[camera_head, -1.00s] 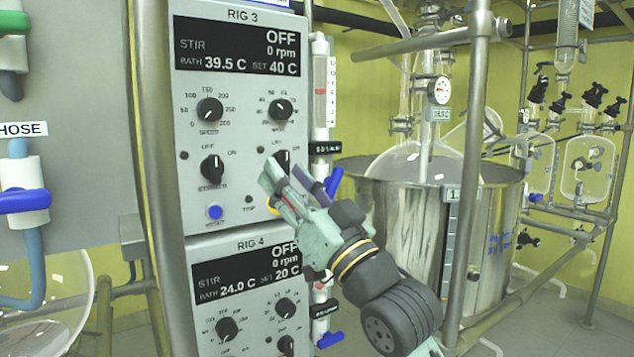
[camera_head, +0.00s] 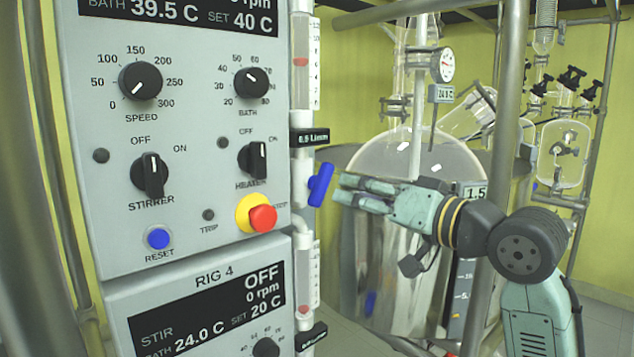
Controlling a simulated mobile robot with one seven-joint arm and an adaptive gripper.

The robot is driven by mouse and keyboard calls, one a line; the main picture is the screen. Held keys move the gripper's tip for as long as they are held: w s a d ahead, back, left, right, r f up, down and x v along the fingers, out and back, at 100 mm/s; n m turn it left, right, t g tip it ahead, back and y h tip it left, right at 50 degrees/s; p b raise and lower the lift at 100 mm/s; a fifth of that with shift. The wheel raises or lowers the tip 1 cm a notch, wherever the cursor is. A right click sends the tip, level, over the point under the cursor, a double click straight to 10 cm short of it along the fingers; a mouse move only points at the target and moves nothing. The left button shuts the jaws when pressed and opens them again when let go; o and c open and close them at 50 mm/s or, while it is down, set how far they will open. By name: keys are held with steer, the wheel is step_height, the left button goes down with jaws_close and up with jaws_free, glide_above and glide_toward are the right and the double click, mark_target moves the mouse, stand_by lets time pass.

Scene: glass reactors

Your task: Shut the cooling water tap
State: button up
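A blue tap handle (camera_head: 320,185) sits on the right side of a clear flow tube (camera_head: 301,90), just below its black flow label (camera_head: 309,138). The handle stands near upright, its top leaning slightly right. A small red float shows inside the tube above the label. My gripper (camera_head: 338,189) points left at the handle, just right of it in the picture. Its two fingers are a little apart with nothing seen between them. A small gap shows between fingertips and handle; I cannot tell the depth between them.
Left of the tube is the RIG 3 panel with knobs, a blue reset button (camera_head: 158,238) and a protruding red stop button (camera_head: 262,218). The RIG 4 panel (camera_head: 125,305) is below. Behind my gripper stand a steel bath, a glass vessel (camera_head: 405,160) and a metal post (camera_head: 510,85).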

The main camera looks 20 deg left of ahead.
mark_target(326, 185)
steer(key=p+x, duration=0.1)
steer(key=x, duration=0.8)
steer(key=shift+p, duration=0.35)
steer(key=shift+c, duration=0.3)
jaws_close()
